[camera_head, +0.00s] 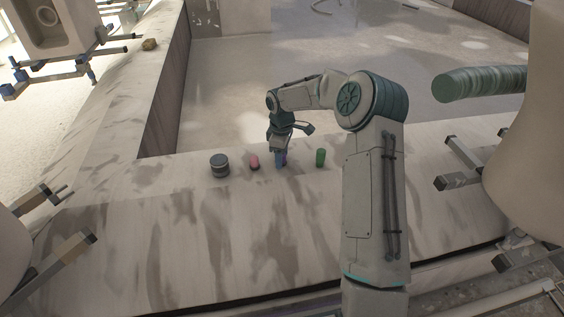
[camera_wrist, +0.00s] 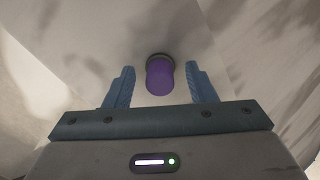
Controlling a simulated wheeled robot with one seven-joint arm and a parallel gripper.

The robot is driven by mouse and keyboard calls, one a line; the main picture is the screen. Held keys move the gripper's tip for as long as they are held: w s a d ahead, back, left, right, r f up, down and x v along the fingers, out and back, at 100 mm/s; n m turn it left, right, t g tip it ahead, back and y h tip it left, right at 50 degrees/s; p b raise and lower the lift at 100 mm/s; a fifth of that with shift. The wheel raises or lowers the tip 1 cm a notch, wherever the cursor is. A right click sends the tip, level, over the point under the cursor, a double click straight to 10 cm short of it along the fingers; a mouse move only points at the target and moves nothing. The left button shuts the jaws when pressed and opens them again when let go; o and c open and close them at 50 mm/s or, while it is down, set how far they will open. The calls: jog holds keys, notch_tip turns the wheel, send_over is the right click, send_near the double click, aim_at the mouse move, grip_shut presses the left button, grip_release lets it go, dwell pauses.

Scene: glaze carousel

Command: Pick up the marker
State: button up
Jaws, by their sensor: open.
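A small purple cylinder with a dark base (camera_wrist: 159,78) stands on the pale streaked counter; I take it as the marker. In the wrist view it shows between the two blue fingers of my gripper (camera_wrist: 160,70), with a gap on each side. In the head view my gripper (camera_head: 280,163) points down over the counter, and its fingers mostly hide the purple cylinder. The jaws are open and hold nothing.
To the left stand a small pink piece (camera_head: 254,162) and a dark jar with a grey lid (camera_head: 219,165). A green cylinder (camera_head: 320,158) stands to the right. The front of the counter (camera_head: 180,240) is clear.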

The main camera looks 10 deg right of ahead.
jog(key=shift+c, duration=0.3)
jog(key=c, duration=1)
jog(key=shift+r, duration=0.15)
